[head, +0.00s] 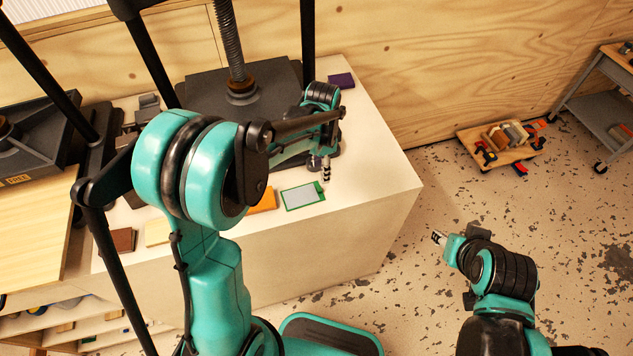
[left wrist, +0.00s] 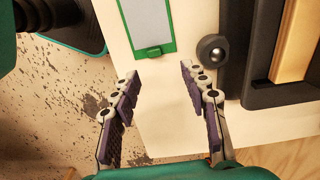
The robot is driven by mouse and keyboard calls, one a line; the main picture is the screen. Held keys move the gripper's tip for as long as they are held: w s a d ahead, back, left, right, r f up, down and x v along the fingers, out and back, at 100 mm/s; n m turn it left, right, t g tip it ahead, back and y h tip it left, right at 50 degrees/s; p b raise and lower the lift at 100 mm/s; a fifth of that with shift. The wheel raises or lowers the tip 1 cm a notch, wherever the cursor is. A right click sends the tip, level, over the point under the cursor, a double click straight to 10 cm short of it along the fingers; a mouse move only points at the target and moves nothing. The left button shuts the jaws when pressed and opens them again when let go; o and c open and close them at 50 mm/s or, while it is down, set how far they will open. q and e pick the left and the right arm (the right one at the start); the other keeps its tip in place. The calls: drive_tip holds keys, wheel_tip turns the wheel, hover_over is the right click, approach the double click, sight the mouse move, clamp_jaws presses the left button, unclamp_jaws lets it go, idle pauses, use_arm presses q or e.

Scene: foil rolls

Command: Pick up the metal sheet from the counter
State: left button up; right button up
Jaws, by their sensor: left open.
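The metal sheet, a grey plate with a green border (head: 303,195), lies flat near the front edge of the white counter (head: 385,190). It also shows in the left wrist view (left wrist: 148,22), partly cut off at the top. My left gripper (head: 326,172) is above the counter, just behind and right of the sheet's corner. In the left wrist view its two fingers (left wrist: 160,100) are spread, with nothing between them, and the sheet's green end lies just ahead of the fingertips. My right gripper (head: 439,238) is off the counter to the right, above the floor; its finger gap is too small to judge.
A dark press with a screw column (head: 232,45) stands on the counter behind the sheet. An orange piece (head: 263,201) lies left of the sheet, a purple one (head: 341,80) at the back. A wooden tray of tools (head: 500,142) is on the floor. The counter's right side is clear.

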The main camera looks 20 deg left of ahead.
sight(318, 189)
use_arm(q)
drive_tip(key=f, duration=0.2)
drive_tip(key=s+f+b, duration=0.1)
drive_tip(key=f, duration=0.2)
drive_tip(key=f+b, duration=0.1)
drive_tip(key=f, duration=0.1)
drive_tip(key=shift+s+a+f, duration=0.2)
drive_tip(key=shift+a, duration=0.1)
drive_tip(key=shift+c, duration=0.3)
clamp_jaws()
